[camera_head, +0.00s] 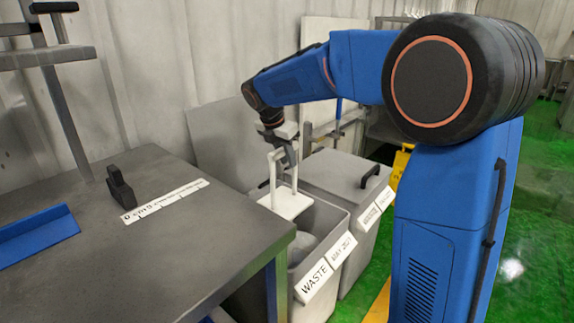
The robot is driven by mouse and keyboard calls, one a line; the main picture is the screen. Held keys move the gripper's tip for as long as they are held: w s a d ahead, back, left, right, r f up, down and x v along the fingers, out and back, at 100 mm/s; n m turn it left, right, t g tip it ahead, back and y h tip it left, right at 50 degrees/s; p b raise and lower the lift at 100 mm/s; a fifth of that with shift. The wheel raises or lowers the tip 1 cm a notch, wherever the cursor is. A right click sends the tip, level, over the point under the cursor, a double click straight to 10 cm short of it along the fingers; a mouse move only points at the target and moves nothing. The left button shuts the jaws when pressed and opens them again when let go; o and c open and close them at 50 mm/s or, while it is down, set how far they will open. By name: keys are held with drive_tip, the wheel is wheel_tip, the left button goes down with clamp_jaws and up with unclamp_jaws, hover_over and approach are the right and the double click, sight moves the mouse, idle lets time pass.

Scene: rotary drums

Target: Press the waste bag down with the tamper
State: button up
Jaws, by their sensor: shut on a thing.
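The tamper (287,203) is a white flat plate with a tall white loop handle. My gripper (284,156) is shut on the top of the tamper's handle and holds it upright at the mouth of the grey waste bin (341,225). The bin bears a WASTE label and stands open. The waste bag (308,246) shows as a grey rounded shape inside the bin, below and to the right of the tamper plate. The plate hides part of the bag, and I cannot tell whether they touch.
A second grey bin (340,176), lidded with a black handle, stands behind. Green floor is clear at the right.

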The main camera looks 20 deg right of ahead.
drive_tip(key=shift+r, duration=4.3)
drive_tip(key=shift+f, duration=0.1)
wheel_tip(320, 180, down, 8)
drive_tip(key=shift+f, duration=0.2)
drive_tip(key=shift+r, duration=0.15)
